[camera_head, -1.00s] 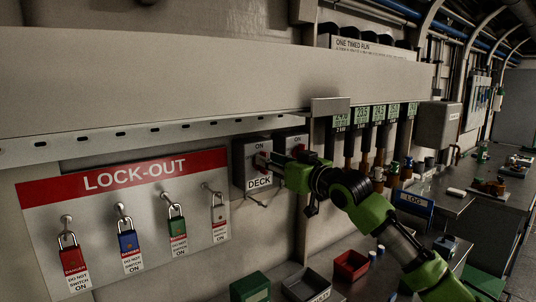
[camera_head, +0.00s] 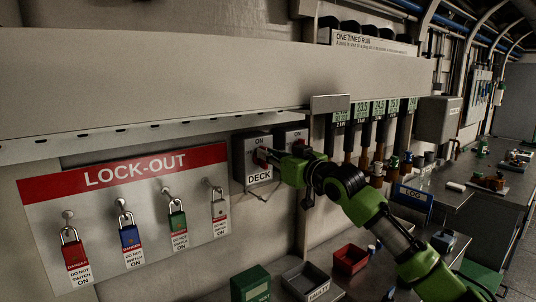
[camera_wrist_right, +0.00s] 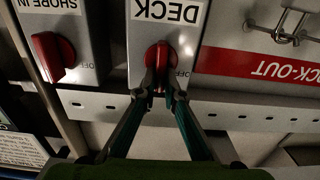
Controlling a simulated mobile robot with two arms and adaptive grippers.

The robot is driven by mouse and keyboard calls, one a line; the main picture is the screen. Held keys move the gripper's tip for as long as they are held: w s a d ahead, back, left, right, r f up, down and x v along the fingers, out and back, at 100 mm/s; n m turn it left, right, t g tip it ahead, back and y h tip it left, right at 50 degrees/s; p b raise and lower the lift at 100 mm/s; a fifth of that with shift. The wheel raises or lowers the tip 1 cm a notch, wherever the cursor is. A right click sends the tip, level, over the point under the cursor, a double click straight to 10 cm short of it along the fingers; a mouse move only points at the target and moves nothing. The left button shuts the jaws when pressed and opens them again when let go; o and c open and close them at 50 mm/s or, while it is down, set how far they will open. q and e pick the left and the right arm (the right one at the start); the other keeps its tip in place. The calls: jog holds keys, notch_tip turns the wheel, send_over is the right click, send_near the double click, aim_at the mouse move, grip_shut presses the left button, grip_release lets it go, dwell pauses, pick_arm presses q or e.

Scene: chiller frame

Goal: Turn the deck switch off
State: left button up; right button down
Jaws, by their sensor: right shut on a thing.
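The deck switch is a grey box (camera_head: 238,162) on the wall, labelled DECK, with ON at its top. Its red knob (camera_wrist_right: 157,54) shows in the right wrist view, where the picture is upside down and OFF is printed beside the knob. My right gripper (camera_head: 272,157) reaches the front of the box from the right. In the right wrist view its two fingers (camera_wrist_right: 160,86) are closed around the knob's handle, which points roughly along the fingers. The fingers hide part of the knob. My left gripper is not in view.
A second switch with a red knob (camera_wrist_right: 52,57), labelled SHORE IN, stands beside the deck switch. The lock-out board (camera_head: 50,205) with several padlocks hangs to the left. A green box (camera_head: 250,284), a grey tray (camera_head: 304,281) and a red bin (camera_head: 350,260) sit below.

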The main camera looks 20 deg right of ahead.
jog(key=n+p, duration=0.4)
jog(key=n, duration=0.1)
jog(key=a+f+n+p, duration=0.1)
jog(key=n+p, duration=0.2)
jog(key=n, duration=0.3)
jog(key=n+p, duration=0.4)
jog(key=n, duration=0.2)
jog(key=shift+s+a+f+p, duration=0.3)
jog(key=shift+f, duration=0.1)
jog(key=shift+f+n, duration=0.1)
jog(key=shift+n, duration=0.3)
jog(key=c, duration=2.1)
grip_release()
jog(key=shift+c, duration=0.2)
jog(key=v, duration=1.2)
